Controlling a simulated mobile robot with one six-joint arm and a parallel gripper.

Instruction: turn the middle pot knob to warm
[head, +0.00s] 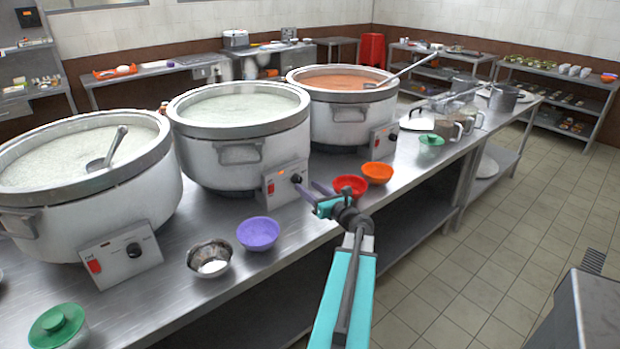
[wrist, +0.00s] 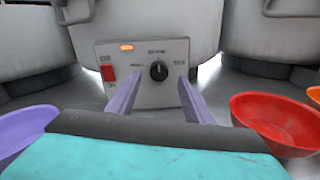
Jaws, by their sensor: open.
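The middle pot (head: 240,125) is a large white stockpot with steaming pale congee, standing on the steel counter. Its control box (head: 285,183) faces me, with a black knob (head: 296,179) on it. In the wrist view the knob (wrist: 158,71) sits right of centre on the box (wrist: 142,75), with small labels around it too blurred to read. A red switch (wrist: 108,73) and a lit orange lamp (wrist: 126,47) are to its left. My gripper (head: 314,190) is open and empty. Its two purple fingers (wrist: 157,90) point at the box, one below each side of the knob, apparently not touching it.
A purple bowl (head: 258,233), a steel bowl (head: 209,258), a red bowl (head: 350,187) and an orange bowl (head: 377,172) stand along the counter front. Other pots stand left (head: 85,180) and right (head: 338,110). The red bowl is close to my gripper's right.

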